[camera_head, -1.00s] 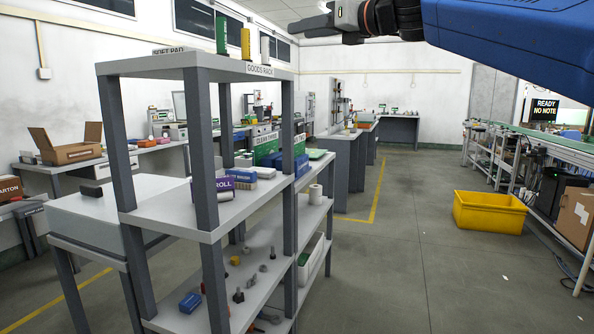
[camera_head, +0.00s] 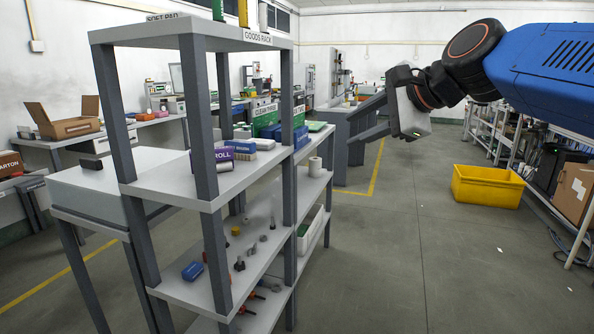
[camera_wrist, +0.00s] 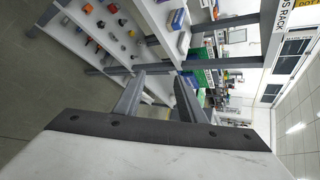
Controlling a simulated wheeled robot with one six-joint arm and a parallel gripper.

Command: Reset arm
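My gripper (camera_head: 352,128) is at the upper right of the head view, to the right of the grey goods rack (camera_head: 203,120). Its two dark fingers point left toward the rack and are spread apart with nothing between them. In the wrist view, the open gripper (camera_wrist: 160,80) also shows a clear gap between its fingers, with the tilted rack and its shelves beyond. The fingers look clear of the rack. My blue arm reaches in from the right edge of the head view.
The rack holds a purple roll box (camera_head: 224,160), a blue box (camera_head: 192,271) and several small parts. A yellow bin (camera_head: 487,186) sits on the floor at right, near a long workbench line. The floor between rack and bin is open.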

